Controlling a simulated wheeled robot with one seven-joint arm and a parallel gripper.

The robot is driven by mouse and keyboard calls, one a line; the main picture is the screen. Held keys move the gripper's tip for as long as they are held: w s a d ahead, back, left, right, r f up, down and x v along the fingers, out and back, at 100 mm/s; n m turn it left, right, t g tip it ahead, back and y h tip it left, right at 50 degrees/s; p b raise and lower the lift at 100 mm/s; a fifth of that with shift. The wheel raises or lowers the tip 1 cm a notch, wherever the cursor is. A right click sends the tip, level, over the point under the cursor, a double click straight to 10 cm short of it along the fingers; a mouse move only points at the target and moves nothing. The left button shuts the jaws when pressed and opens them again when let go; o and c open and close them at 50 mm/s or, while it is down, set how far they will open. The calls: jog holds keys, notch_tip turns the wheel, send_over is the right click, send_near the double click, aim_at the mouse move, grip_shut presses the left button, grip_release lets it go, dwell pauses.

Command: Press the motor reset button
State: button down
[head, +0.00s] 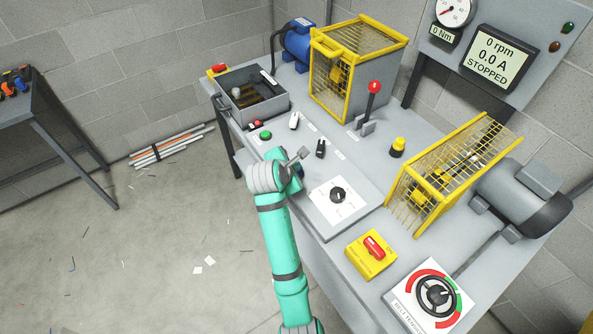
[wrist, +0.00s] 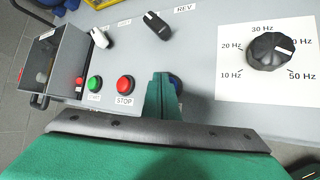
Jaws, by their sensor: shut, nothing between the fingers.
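A blue round button (wrist: 177,83) on the grey control panel shows partly behind my gripper (wrist: 162,78) in the wrist view. Its label is hidden, so I cannot read whether it says reset. In the head view my gripper (head: 303,154) is over the panel's near edge, with a bit of blue (head: 300,170) beside it. The fingers are shut and empty. I cannot tell whether they touch the button. Left of the fingers are the red STOP button (wrist: 125,84) and the green START button (wrist: 94,83).
A white switch (wrist: 99,38), a black switch (wrist: 156,22) and a Hz dial (wrist: 268,52) are on the panel. An open grey box (head: 280,101) stands left. A red-on-yellow stop (head: 371,256) is at right. The display (head: 497,60) reads 0 rpm, 0.0 A, STOPPED.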

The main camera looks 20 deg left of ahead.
jog(key=shift+r, duration=0.15)
jog(key=shift+r, duration=2.95)
